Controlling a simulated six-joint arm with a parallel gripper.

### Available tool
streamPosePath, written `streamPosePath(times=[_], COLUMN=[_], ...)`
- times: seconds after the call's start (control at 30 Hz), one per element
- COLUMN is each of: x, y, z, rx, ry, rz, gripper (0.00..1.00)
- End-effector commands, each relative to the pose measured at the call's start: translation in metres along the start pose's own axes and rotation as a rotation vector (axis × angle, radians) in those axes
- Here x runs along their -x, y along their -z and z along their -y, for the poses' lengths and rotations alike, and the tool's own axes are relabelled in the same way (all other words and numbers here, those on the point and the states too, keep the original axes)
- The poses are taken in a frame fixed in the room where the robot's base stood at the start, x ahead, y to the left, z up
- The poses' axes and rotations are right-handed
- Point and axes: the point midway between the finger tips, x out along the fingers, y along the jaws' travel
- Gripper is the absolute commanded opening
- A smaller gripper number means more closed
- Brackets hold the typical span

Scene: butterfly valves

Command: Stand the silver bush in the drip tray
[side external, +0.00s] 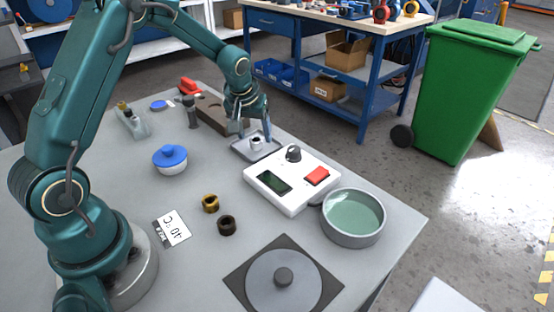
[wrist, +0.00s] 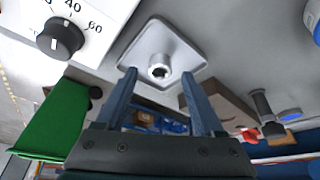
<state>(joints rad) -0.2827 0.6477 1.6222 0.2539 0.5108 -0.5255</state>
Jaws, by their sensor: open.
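The silver bush (side external: 256,141) stands upright in the drip tray (side external: 243,153), a small shallow grey square tray. In the wrist view the bush (wrist: 159,68) shows its open bore, and the tray (wrist: 155,35) lies around it. My gripper (side external: 254,132) is just above the tray at its far side. In the wrist view my gripper (wrist: 159,74) is open, with one finger on each side of the bush in the picture. A gap shows between the fingers and the bush; nothing is held.
A white control box (side external: 292,181) with a knob and red button stands close beside the tray. A brass bush (side external: 210,203) and a dark bush (side external: 226,225) stand nearer. A round basin (side external: 353,240) and a blue-lidded pot (side external: 170,168) are on the table. A brown block (side external: 211,117) stands behind.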

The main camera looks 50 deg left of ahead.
Motion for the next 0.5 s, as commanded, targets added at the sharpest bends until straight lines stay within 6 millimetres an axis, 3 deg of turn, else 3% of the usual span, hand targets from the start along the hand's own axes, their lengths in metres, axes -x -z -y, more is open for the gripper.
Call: streamPosePath(times=[0.3, 0.5], x=[0.062, 0.091], y=[0.001, 0.001], z=[-0.001, 0.000], rx=[0.000, 0.000], ry=[-0.003, -0.002], rz=[-0.007, -0.004], gripper=[0.70, 0.70])
